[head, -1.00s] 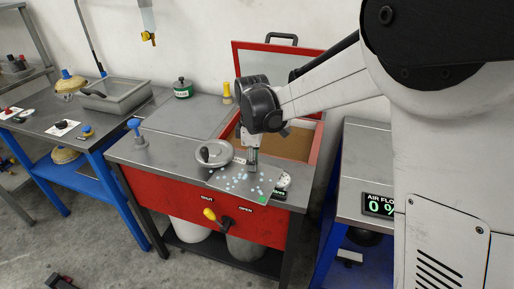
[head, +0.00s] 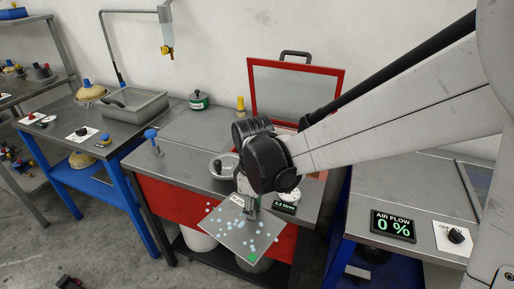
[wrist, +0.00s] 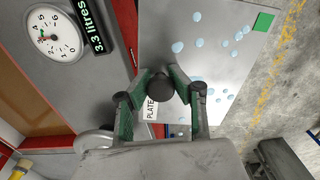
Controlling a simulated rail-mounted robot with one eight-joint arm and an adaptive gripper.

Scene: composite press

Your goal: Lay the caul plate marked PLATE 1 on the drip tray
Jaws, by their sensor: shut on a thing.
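The caul plate (head: 236,232) is a thin grey square plate with light blue drops and a green corner patch. In the wrist view the plate (wrist: 213,62) bears a white label reading PLATE, its number hidden by a finger. My gripper (head: 250,207) is shut on the plate's dark knob (wrist: 161,89). The plate hangs tilted in the head view, out past the front edge of the red press bench. A grey rimmed tray (head: 150,108) lies on the left bench; no marking on it is readable, so I cannot tell if it is the drip tray.
The red-framed lid (head: 252,88) of the press stands open. A handwheel (head: 216,164), a blue-topped knob (head: 151,135), a gauge and a 3.3 litres display (wrist: 90,25) are on the bench near the plate. A yellow-ended spout (head: 166,47) hangs above the left bench.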

